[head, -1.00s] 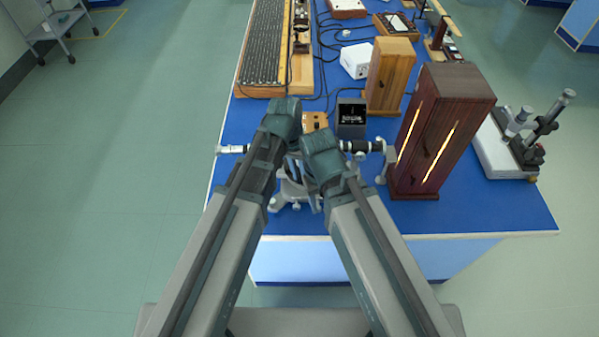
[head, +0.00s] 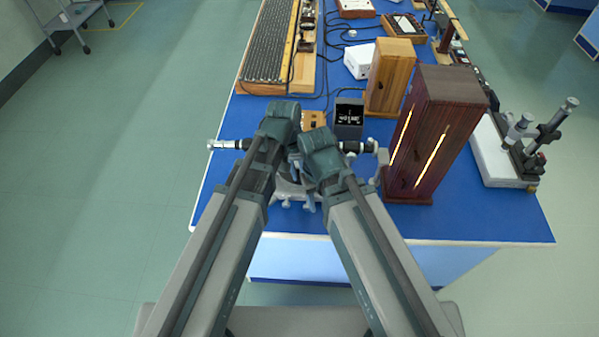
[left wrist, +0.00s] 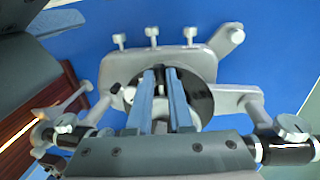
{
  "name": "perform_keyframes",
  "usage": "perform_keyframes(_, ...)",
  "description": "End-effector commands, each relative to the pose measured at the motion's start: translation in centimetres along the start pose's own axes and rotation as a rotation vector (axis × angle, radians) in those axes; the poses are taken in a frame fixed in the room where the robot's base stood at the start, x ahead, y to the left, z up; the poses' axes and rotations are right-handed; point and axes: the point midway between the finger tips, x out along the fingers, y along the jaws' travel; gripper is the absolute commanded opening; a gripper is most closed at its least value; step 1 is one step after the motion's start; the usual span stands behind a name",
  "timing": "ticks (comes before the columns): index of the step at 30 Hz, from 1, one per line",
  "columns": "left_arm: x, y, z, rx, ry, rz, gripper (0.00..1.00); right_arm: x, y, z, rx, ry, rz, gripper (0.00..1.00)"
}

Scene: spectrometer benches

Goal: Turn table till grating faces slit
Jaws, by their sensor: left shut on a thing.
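The spectrometer stands at the near part of the blue bench. Its telescope tube (head: 228,145) points left and its collimator tube (head: 358,146) points right, towards the lamp housing. In the left wrist view, the grey base (left wrist: 222,66) and the round dark table (left wrist: 203,98) show. My left gripper (left wrist: 168,72) is over the table, its two blue fingers shut on a small dark part (left wrist: 160,77) there. I cannot tell if this part is the grating or its holder, nor which way the grating faces. In the head view my arms hide the table.
A dark wooden lamp housing (head: 440,130) with glowing slits stands close right of the collimator. A black meter box (head: 349,120) and a lighter wooden housing (head: 390,75) stand behind. A microscope-like stand (head: 530,140) is at the right edge. The bench's front strip is clear.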

Motion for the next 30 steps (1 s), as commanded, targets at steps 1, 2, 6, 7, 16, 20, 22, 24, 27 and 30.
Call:
perform_keyframes(1, 0.04, 0.31, 0.01, -0.015, 0.003, 0.002, 0.00, 0.00, 0.00, 0.00, 0.000, 0.000, 0.000, 0.50)
perform_keyframes(2, 0.06, 0.43, 0.00, -0.027, 0.005, 0.003, 0.00, 0.00, 0.00, 0.00, 0.000, 0.000, 0.000, 0.50)
perform_keyframes(6, 0.10, 0.76, -0.02, -0.066, 0.012, 0.003, 0.00, 0.00, 0.00, 0.00, 0.000, 0.000, 0.000, 0.50)
perform_keyframes(7, 0.11, 0.80, -0.02, -0.072, 0.013, 0.003, 0.00, 0.00, 0.00, 0.00, 0.000, 0.000, 0.000, 0.50)
perform_keyframes(16, 0.12, 0.86, -0.04, -0.084, 0.015, 0.003, 0.00, 0.00, 0.00, 0.00, 0.000, 0.000, 0.000, 0.50)
perform_keyframes(20, 0.12, 0.86, -0.03, -0.084, 0.015, 0.003, 0.31, 0.00, 0.00, 0.00, 0.000, 0.000, 0.000, 0.50)
perform_keyframes(22, 0.12, 0.86, -0.02, -0.084, 0.015, 0.003, 0.44, 0.00, 0.00, 0.00, 0.000, 0.000, 0.000, 0.50)
perform_keyframes(24, 0.12, 0.86, -0.02, -0.084, 0.014, 0.003, 0.48, 0.00, 0.00, 0.00, 0.000, 0.000, 0.000, 0.50)
perform_keyframes(27, 0.12, 0.86, 0.00, -0.084, 0.014, 0.003, 0.48, 0.00, 0.00, 0.00, 0.000, 0.000, 0.000, 0.50)
perform_keyframes(30, 0.12, 0.86, 0.00, -0.084, 0.014, 0.003, 0.48, 0.00, 0.00, 0.00, 0.000, 0.000, 0.000, 0.50)
